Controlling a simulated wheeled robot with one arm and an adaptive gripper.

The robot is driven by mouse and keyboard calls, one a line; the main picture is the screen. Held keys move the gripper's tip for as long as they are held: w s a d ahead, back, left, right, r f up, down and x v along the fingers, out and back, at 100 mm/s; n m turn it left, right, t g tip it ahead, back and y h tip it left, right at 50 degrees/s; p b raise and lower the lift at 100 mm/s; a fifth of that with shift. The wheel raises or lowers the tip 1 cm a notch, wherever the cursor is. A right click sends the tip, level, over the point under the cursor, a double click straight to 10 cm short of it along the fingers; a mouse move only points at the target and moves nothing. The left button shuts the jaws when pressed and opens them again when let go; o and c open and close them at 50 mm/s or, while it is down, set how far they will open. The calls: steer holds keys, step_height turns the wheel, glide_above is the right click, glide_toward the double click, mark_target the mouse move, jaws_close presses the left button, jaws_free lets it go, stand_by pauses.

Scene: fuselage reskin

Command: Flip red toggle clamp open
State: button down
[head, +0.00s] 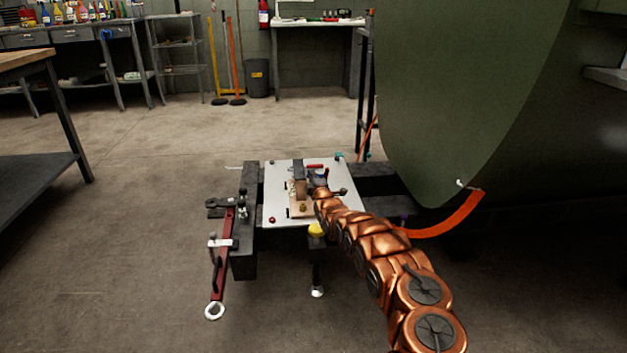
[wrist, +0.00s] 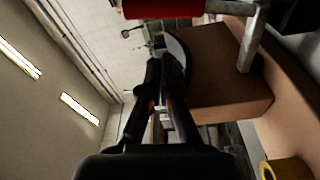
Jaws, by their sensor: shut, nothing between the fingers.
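The red toggle clamp handle (head: 316,166) lies at the far side of the white plate (head: 283,212) in the head view. In the wrist view the red handle (wrist: 165,8) crosses the top edge, partly cut off, beside a grey metal clamp bar (wrist: 253,38). My gripper (wrist: 165,85) is shut and empty, with its dark fingertips below the red handle in the picture and apart from it. The fingertips are beside a brown block (wrist: 215,75). In the head view my gripper (head: 319,184) is small and partly hidden by my copper arm.
A dark stand carries the plate. A red-handled tool (head: 221,260) hangs at its left side. A large green fuselage panel (head: 450,90) rises at the right, with an orange strap (head: 455,215) below it. Open concrete floor (head: 120,220) lies to the left.

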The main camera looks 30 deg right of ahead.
steer(key=shift+s+d+f+b, duration=0.15)
steer(key=shift+s+d+b, duration=0.1)
steer(key=shift+d+b, duration=0.55)
steer(key=shift+s+d+f+b, duration=0.2)
steer(key=shift+d+b, duration=0.25)
steer(key=shift+d, duration=0.55)
steer(key=shift+s+d+r+p, duration=0.15)
steer(key=shift+d+r+p, duration=0.1)
steer(key=shift+p, duration=0.35)
